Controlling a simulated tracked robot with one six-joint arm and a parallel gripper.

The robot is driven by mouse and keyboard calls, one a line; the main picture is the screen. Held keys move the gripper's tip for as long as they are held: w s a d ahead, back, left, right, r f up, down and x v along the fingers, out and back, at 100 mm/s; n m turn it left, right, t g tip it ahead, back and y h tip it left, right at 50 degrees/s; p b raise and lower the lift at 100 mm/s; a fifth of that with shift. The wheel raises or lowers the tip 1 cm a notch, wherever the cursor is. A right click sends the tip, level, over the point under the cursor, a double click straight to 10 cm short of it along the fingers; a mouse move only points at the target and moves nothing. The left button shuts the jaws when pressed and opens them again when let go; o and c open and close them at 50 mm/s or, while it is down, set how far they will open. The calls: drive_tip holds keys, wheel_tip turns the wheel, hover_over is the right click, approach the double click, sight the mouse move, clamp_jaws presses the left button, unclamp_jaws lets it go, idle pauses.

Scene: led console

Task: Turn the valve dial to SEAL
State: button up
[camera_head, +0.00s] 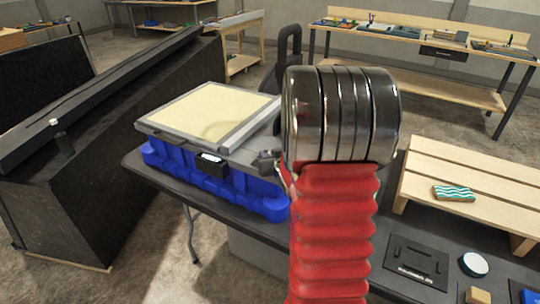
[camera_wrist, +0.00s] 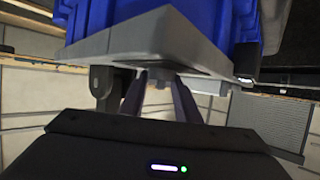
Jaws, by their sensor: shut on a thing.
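The console is a blue case (camera_head: 215,183) with a grey rim and a cream top panel (camera_head: 213,110) in the head view. Its blue body (camera_wrist: 160,18) and grey rim (camera_wrist: 160,42) fill the top of the wrist view. My gripper (camera_wrist: 160,84) has its two dark fingers reaching to the rim's edge, shut on a small part there that appears to be the valve dial. The fingers mostly hide the dial, and its pointer and SEAL mark cannot be read. In the head view my arm hides the fingers.
A small lit display (camera_head: 211,158) sits on the case's front. The case stands on a dark table (camera_head: 250,220). A wooden slatted stand (camera_head: 470,180) with a striped packet (camera_head: 454,193) is at right. A dark sloped block (camera_head: 110,150) stands at left.

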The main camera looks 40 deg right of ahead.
drive_tip(key=shift+a+m+g+h, duration=0.2)
drive_tip(key=shift+m+g+h, duration=1.7)
drive_tip(key=shift+m+h, duration=0.45)
drive_tip(key=shift+w+m+g, duration=0.1)
drive_tip(key=shift+m+g, duration=0.3)
drive_tip(key=shift+m, duration=0.15)
drive_tip(key=shift+m+g+h, duration=1.15)
drive_tip(key=shift+m+g, duration=1.05)
drive_tip(key=m+g, duration=0.4)
drive_tip(key=shift+w+g, duration=0.1)
drive_tip(key=shift+g, duration=0.3)
drive_tip(key=shift+d+m+g+y, duration=0.1)
drive_tip(key=shift+m+g+y, duration=0.3)
drive_tip(key=shift+m+g, duration=1.5)
drive_tip(key=o, duration=0.7)
drive_tip(key=shift+c, duration=0.2)
